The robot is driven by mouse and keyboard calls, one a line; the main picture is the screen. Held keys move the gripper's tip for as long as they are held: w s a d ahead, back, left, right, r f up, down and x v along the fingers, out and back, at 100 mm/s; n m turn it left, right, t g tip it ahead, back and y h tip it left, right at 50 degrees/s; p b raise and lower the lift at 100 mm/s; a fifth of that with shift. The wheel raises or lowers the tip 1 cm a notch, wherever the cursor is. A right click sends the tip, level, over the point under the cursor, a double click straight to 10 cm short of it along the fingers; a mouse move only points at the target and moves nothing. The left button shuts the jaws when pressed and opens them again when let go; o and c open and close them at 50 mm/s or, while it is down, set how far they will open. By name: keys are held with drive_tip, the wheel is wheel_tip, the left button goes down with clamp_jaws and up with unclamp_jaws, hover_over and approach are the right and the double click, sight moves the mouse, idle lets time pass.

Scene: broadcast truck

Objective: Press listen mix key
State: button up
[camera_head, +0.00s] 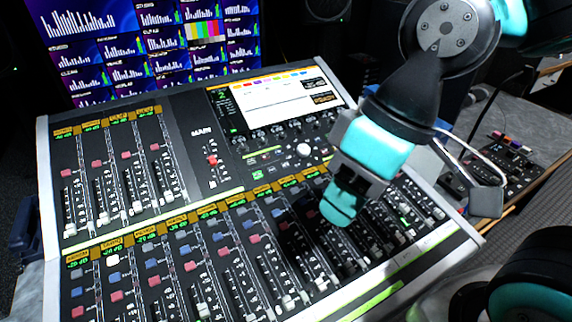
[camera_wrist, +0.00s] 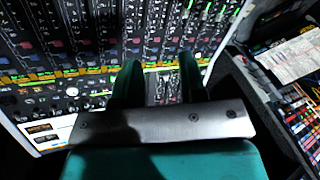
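I cannot pick out a key marked listen mix; the labels are too small to read. The audio mixing console (camera_head: 200,125) fills the middle of the head view, with rows of faders, small coloured keys and a lit screen (camera_head: 275,98). My gripper (camera_head: 338,210) hangs over the right half of the console and hides part of it. In the wrist view my gripper (camera_wrist: 160,78) shows two teal fingers apart with nothing between them, over the console (camera_wrist: 75,92). I cannot tell whether the fingertips touch it.
A smaller panel with coloured keys (camera_head: 510,145) lies on the desk right of the console; a key panel (camera_wrist: 298,108) and a printed sheet (camera_wrist: 300,55) show at the right in the wrist view. A monitor wall (camera_head: 120,55) stands behind. Dark equipment crowds the right.

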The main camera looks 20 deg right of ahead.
clamp_jaws()
idle(1.5)
